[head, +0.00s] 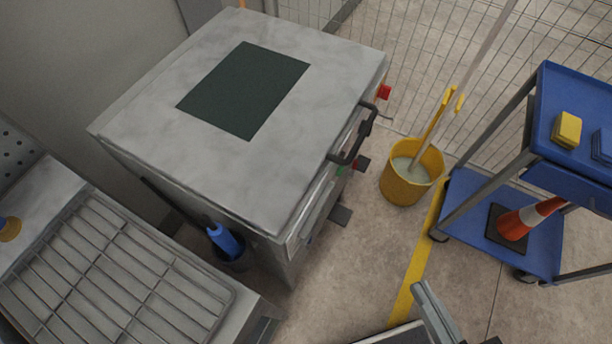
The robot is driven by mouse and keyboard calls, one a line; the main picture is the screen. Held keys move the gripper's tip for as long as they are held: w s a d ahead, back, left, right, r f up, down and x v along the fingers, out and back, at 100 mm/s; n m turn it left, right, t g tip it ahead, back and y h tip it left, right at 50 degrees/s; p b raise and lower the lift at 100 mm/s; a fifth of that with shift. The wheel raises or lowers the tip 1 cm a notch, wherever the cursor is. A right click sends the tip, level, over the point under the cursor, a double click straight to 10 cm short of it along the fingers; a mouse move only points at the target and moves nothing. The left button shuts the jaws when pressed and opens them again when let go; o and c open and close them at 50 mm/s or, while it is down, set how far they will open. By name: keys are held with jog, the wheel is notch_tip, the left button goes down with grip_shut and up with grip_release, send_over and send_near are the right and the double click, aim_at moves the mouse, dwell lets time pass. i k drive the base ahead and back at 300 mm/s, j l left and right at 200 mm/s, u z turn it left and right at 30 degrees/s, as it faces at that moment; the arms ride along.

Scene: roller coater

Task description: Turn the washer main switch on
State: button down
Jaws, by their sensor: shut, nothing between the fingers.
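The washer is a grey metal cabinet (330,72) in the upper middle, with a dark panel (245,88) on its top and a black handle (352,150) at the front edge of the lid. Its front face is seen very steeply from above. On that face are a red part (384,92) near the far corner, a dark knob-like part with some red (362,163), and a small green part (341,170). I cannot tell which is the main switch or how it is set. My gripper is not recognisable in this view.
A yellow mop bucket (400,187) stands right of the washer. A blue cart (468,215) with an orange cone (530,218) is at the right. A slatted metal table (205,272) and a blue-handled item (224,239) are at the left. Open floor (345,270) lies before the washer.

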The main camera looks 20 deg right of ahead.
aim_at(384, 93)
jog(key=z, duration=0.35)
jog(key=i+z, duration=0.5)
